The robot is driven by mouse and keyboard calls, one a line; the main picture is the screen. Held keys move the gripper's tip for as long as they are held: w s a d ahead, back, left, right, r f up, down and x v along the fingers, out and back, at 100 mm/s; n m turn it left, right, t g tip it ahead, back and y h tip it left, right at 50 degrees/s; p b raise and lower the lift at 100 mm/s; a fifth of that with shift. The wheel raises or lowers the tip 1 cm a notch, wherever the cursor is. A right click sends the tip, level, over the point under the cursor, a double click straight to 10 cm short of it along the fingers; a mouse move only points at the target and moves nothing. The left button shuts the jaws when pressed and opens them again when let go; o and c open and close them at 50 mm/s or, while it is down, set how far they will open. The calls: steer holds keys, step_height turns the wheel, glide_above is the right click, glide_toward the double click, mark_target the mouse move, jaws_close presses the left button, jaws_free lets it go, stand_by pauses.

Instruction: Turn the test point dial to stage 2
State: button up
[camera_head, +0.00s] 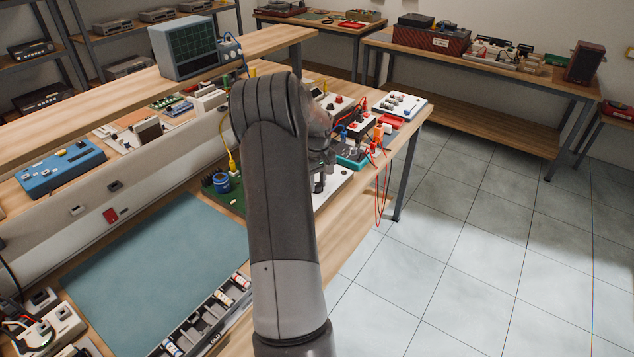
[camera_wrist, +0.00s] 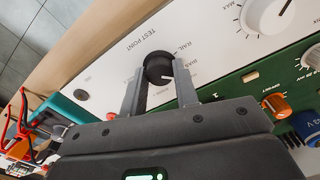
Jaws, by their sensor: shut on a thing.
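The test point dial (camera_wrist: 158,66) is a round black knob on a white panel (camera_wrist: 110,75) in the wrist view. "TEST POINT" is printed beside it, with "RAIL" and another small label near its rim. A short pale mark shows on the knob, pointing roughly right; the selected stage is not readable. My gripper (camera_wrist: 159,78) has its two grey fingers on either side of the knob, shut on it. In the head view my arm hides the dial and most of the gripper, and only part of the white panel (camera_head: 332,190) shows.
A large white knob marked MAX (camera_wrist: 266,14) shares the panel. A green board with an orange knob (camera_wrist: 275,105) lies close to the right finger. Red leads (camera_head: 383,190) hang over the bench edge. The teal mat (camera_head: 150,270) is clear; a parts tray (camera_head: 207,322) borders it.

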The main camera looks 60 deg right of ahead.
mark_target(317, 184)
steer(key=m, duration=0.5)
steer(key=shift+m, duration=0.3)
steer(key=m, duration=1)
steer(key=shift+m, duration=0.4)
steer(key=m, duration=0.4)
steer(key=shift+m, duration=0.4)
steer(key=o, duration=1)
steer(key=shift+c, duration=0.2)
step_height(317, 184, up, 11)
